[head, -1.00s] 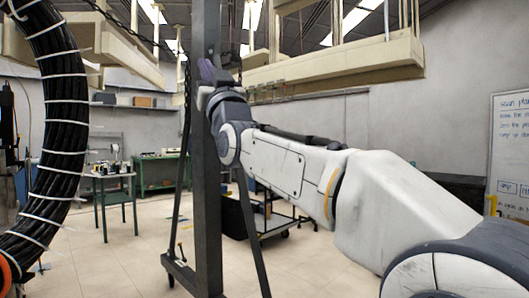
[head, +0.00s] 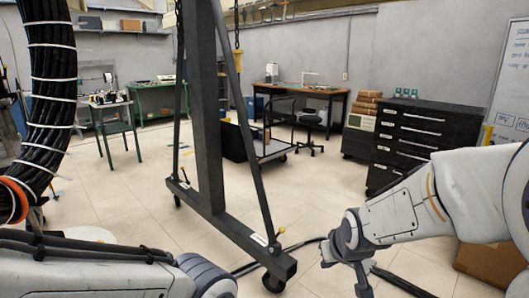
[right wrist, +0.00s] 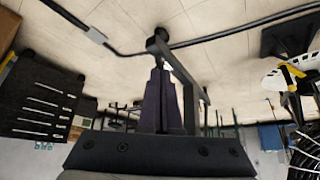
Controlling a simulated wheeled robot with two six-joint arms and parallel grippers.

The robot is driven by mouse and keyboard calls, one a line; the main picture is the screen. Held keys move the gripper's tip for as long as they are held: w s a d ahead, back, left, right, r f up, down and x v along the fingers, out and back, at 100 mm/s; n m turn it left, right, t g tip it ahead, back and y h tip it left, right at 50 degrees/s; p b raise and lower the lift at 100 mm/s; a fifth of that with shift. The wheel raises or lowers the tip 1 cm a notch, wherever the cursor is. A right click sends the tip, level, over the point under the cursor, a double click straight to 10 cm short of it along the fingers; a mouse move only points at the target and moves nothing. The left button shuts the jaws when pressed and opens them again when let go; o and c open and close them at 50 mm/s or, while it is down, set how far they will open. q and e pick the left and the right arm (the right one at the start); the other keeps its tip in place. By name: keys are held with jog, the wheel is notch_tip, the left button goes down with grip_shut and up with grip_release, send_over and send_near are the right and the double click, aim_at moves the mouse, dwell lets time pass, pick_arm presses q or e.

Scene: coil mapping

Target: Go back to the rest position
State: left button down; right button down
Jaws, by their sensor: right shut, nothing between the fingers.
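My right arm comes in from the right in the head view and points down and left. Its gripper (head: 362,284) hangs low near the bottom edge, above the tiled floor. In the right wrist view the two dark fingers (right wrist: 164,78) are together with nothing between them. My left arm lies across the bottom left of the head view. Its gripper is not visible. A large coil of black cables (head: 48,95) with white ties curves down the left side, near my left arm.
A dark hoist frame (head: 208,130) on casters stands ahead, its foot close to my right gripper. A black drawer cabinet (head: 411,140) and a cardboard box (head: 492,262) are on the right. A cart (head: 275,145) and green tables (head: 115,120) stand farther back. Open floor lies between.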

jog(key=s+d+f+m+g, duration=0.1)
jog(key=s+d+f+g, duration=0.15)
jog(key=s, duration=0.35)
jog(key=s+d+f+g, duration=0.1)
jog(key=s+f, duration=0.3)
jog(key=s, duration=0.1)
jog(key=s+a+r+n+g, duration=0.1)
jog(key=s+a+r+n, duration=0.25)
jog(key=s+a, duration=0.35)
jog(key=s+a+r+n+g, duration=0.2)
jog(key=s+a+n, duration=0.2)
jog(key=s+a, duration=0.3)
notch_tip(320, 180, up, 15)
jog(key=p, duration=1.4)
jog(key=shift+s+d+f, duration=0.2)
jog(key=shift+d, duration=0.05)
jog(key=shift+m, duration=0.25)
